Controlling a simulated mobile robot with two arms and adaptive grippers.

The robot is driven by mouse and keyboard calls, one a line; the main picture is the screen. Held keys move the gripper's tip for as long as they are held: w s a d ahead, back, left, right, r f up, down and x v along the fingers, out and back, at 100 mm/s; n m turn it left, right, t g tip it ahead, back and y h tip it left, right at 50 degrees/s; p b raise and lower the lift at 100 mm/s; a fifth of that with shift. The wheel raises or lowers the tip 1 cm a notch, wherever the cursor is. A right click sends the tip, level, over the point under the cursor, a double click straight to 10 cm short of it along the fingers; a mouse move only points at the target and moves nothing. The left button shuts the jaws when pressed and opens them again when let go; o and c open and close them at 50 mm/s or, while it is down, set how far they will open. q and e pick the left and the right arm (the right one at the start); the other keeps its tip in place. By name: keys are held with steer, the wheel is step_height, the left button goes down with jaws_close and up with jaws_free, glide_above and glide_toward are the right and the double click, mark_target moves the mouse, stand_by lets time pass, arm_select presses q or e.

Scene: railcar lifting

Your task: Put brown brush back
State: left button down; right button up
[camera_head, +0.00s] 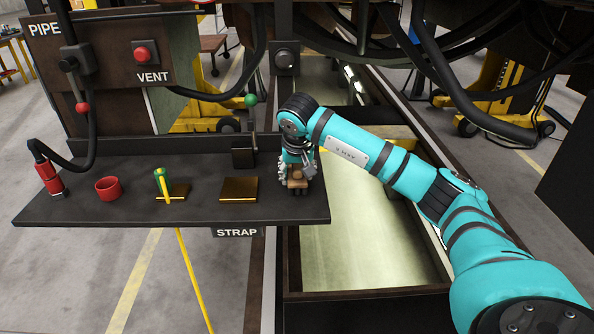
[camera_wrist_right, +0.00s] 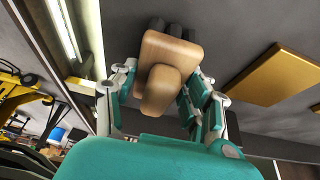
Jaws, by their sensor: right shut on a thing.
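The brown brush (camera_head: 297,183) is at the right end of the dark shelf (camera_head: 100,214), low over its surface or touching it; I cannot tell which. In the right wrist view the brush (camera_wrist_right: 175,50) shows a tan wooden block with a rounded handle knob toward me and dark bristles on the far side. My right gripper (camera_head: 297,172) points down from above, shut on the brush, with fingers on both sides of it in the right wrist view (camera_wrist_right: 165,88). My left gripper is not in view.
A green-knobbed lever (camera_head: 250,102) rises just left of my right gripper. A VENT panel (camera_head: 110,48) stands behind.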

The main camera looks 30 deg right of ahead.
steer(key=shift+f, duration=0.35)
steer(key=o, duration=1)
steer(key=b+v, duration=0.2)
steer(key=v, duration=1)
